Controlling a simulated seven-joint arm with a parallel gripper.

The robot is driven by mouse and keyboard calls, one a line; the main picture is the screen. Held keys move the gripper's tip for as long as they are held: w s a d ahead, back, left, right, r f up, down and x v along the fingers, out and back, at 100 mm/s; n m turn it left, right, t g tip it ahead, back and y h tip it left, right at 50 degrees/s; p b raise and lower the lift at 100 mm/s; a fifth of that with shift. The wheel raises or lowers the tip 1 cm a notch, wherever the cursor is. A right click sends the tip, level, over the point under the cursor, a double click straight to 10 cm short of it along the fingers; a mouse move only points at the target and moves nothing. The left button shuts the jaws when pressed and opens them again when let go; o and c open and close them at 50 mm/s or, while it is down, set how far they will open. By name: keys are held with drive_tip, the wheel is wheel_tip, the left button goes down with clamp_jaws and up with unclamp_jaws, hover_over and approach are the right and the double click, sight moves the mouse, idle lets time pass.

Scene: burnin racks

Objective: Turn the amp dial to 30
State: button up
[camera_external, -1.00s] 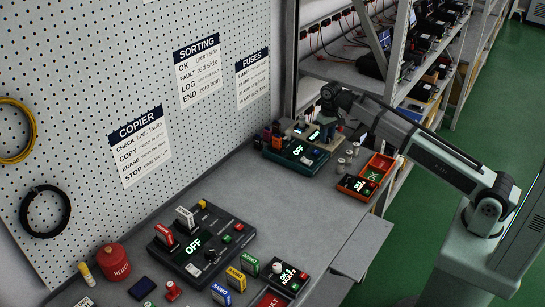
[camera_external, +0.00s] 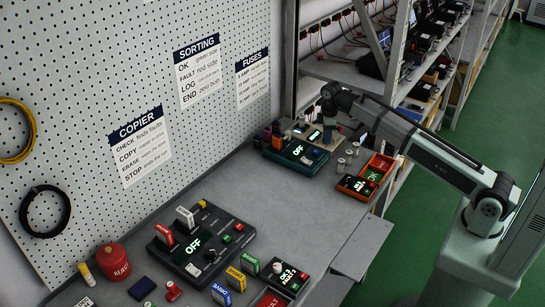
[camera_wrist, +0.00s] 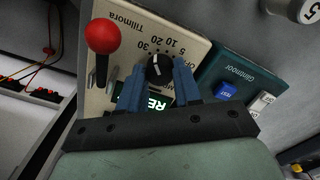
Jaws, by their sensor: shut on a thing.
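The amp dial (camera_wrist: 160,69) is a round black knob with a white pointer line, on a beige Tillmora unit (camera_wrist: 128,38). A scale of 5, 10, 20 and 30 shows upside down around it in the wrist view. The pointer is toward the scale's 20 to 30 side; I cannot tell its exact mark. My gripper (camera_wrist: 158,82) has its blue fingers on both sides of the knob and is shut on it. In the external view my gripper (camera_external: 328,121) is over the beige unit (camera_external: 338,139), which hides the dial.
A red ball-topped lever (camera_wrist: 103,37) stands on the unit close beside my fingers. A green-lit display (camera_wrist: 158,101) is partly hidden by them. A teal Glintmoor unit (camera_wrist: 238,72) adjoins it. Small cylinders (camera_external: 349,152) and a red-orange tray (camera_external: 379,162) stand nearby.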

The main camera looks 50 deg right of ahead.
drive_tip(key=shift+n, duration=1.6)
drive_tip(key=o, duration=1)
drive_tip(key=shift+o, duration=0.2)
drive_tip(key=shift+r, duration=0.1)
wheel_tip(320, 180, up, 14)
drive_tip(key=shift+a+f, duration=0.1)
drive_tip(key=shift+f, duration=0.1)
